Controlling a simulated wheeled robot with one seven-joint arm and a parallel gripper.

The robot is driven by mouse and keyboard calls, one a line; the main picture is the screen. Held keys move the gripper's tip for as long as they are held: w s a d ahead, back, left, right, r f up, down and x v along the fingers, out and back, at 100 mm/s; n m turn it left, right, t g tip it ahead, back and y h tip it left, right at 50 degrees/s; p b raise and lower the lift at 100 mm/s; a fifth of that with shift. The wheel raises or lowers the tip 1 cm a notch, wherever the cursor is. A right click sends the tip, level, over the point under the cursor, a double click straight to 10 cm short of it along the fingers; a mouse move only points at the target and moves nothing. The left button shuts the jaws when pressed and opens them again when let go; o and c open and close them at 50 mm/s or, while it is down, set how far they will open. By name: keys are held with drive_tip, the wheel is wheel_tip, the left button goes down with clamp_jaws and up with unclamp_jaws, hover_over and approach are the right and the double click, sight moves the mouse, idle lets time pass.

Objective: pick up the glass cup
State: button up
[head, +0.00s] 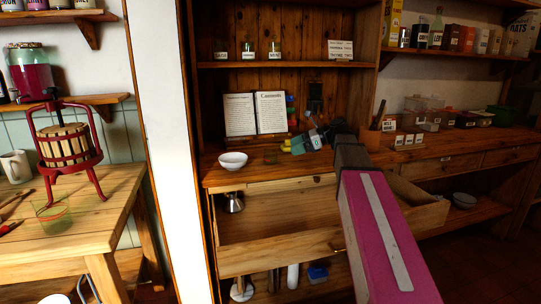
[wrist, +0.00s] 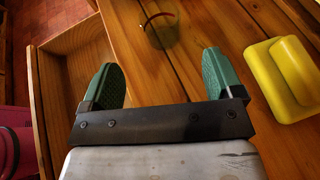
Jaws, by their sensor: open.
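A small clear glass cup (head: 271,157) stands on the wooden counter, right of a white bowl, in the head view. In the wrist view what looks like the same glass cup (wrist: 158,30) shows at the top, its curved rim edge catching reddish light. It lies beyond my fingertips and roughly between them in the picture. My gripper (wrist: 160,72) is open, with two green fingers apart and nothing between them. In the head view my gripper (head: 304,142) is over the counter, right of the cup and apart from it.
A yellow block-like object (wrist: 285,78) lies right of my gripper. The white bowl (head: 233,160) stands left of the cup. An open drawer (head: 280,236) juts out below the counter. An open book (head: 255,114) stands behind. Another glass (head: 52,215) is on the left table.

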sight(271, 155)
drive_tip(key=shift+w+a, duration=0.15)
drive_tip(key=shift+a, duration=0.1)
drive_tip(key=x, duration=1)
drive_tip(key=shift+a, duration=0.1)
drive_tip(key=c, duration=1)
